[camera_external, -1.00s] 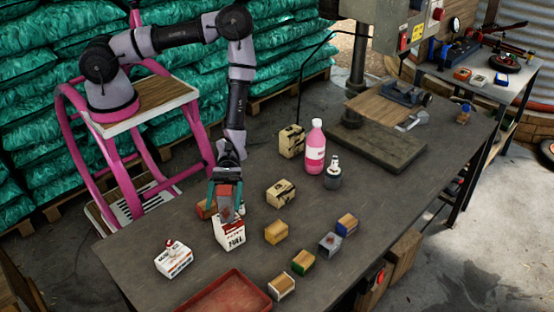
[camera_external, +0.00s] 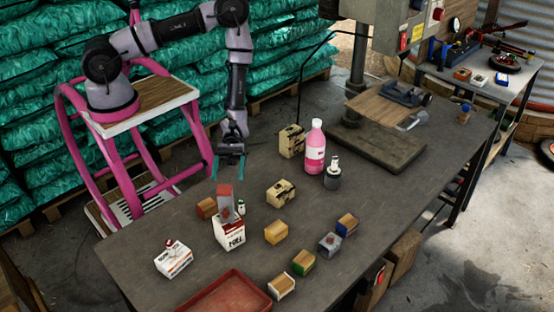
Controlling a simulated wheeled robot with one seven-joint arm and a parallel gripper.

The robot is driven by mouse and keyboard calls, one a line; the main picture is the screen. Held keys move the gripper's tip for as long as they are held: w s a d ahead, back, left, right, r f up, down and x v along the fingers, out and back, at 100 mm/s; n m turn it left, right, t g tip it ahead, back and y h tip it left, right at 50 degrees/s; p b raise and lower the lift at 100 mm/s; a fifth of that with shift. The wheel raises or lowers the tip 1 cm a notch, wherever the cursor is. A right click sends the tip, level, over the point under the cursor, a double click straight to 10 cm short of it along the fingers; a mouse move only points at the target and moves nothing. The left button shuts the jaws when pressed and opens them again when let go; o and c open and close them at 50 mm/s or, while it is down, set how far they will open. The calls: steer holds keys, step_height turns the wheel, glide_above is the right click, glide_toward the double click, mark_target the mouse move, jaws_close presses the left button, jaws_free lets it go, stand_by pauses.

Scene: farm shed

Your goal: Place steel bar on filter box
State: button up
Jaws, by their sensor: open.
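A white and red printed carton, which looks like the filter box (camera_external: 229,236), stands upright on the table left of centre. A grey block with a reddish upper part, seemingly the steel bar (camera_external: 225,207), stands upright on top of it, toward its left side. My gripper (camera_external: 228,172) is open and empty, with its teal fingers pointing down. It is a little above and behind the block, apart from it.
Small coloured blocks stand to the right, such as a yellow one (camera_external: 276,232) and a grey one (camera_external: 329,244). A white carton (camera_external: 174,259) is at left, a red tray (camera_external: 262,300) at the front. A pink bottle (camera_external: 315,147) and drill press base (camera_external: 376,146) are farther back.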

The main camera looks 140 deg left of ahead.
steer(key=s+d+r+m+g+y, duration=0.2)
steer(key=s+d+r+m+g, duration=0.15)
steer(key=r+m, duration=0.25)
steer(key=s+d+r+m+g+y, duration=0.1)
steer(key=s+d+r+m+g, duration=0.2)
steer(key=r+m+g, duration=0.3)
steer(key=s+d+r+m+g+y, duration=0.2)
steer(key=s+d+r+m+g, duration=0.15)
steer(key=r+m, duration=0.35)
steer(key=s+r+m+t+y, duration=0.3)
steer(key=s+r+m+y, duration=0.2)
steer(key=r, duration=0.5)
steer(key=s+a+r+m+t+y, duration=0.1)
steer(key=s+r+m+t+y, duration=0.3)
steer(key=r+m, duration=0.3)
step_height(320, 180, up, 4)
steer(key=shift+s+a+r+y, duration=0.2)
steer(key=shift+s+y, duration=0.2)
steer(key=shift+s, duration=0.5)
